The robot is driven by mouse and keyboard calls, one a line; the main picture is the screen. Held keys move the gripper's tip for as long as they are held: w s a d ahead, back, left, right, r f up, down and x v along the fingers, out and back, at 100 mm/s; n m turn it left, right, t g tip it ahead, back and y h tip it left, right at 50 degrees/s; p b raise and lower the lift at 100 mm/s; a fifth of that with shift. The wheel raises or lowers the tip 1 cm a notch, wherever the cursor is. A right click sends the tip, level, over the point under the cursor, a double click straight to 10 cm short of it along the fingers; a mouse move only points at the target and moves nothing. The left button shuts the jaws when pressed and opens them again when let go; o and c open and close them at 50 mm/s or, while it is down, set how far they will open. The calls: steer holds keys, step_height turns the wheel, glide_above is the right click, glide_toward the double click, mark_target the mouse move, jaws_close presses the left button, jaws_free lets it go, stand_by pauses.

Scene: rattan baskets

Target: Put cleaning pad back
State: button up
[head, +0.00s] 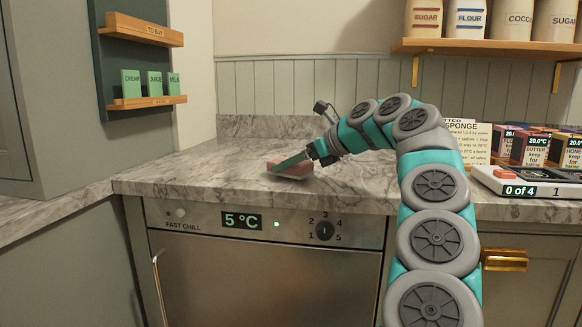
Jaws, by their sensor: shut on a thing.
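A small reddish pad (295,172) with a pale lower edge is at the marble counter, above the chiller front; it looks like the cleaning pad. My gripper (286,164) reaches down to it from the right and is shut on it. A green finger lies across the top of the pad and hides part of it. I cannot tell whether the pad touches the counter or is just above it.
The marble counter (200,185) is clear around the pad. The Fast Chill unit (265,270) below reads 5 °C.

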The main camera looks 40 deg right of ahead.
steer(key=shift+f, duration=0.35)
steer(key=shift+f, duration=0.1)
steer(key=shift+f, duration=0.15)
steer(key=o, duration=1.2)
steer(key=shift+c, duration=0.2)
steer(key=shift+r, duration=0.35)
steer(key=v, duration=1)
steer(key=shift+s+d+r, duration=0.2)
steer(key=shift+s, duration=0.1)
steer(key=shift+s+r+p, duration=0.2)
steer(key=shift+s+p, duration=0.15)
steer(key=shift+s, duration=0.2)
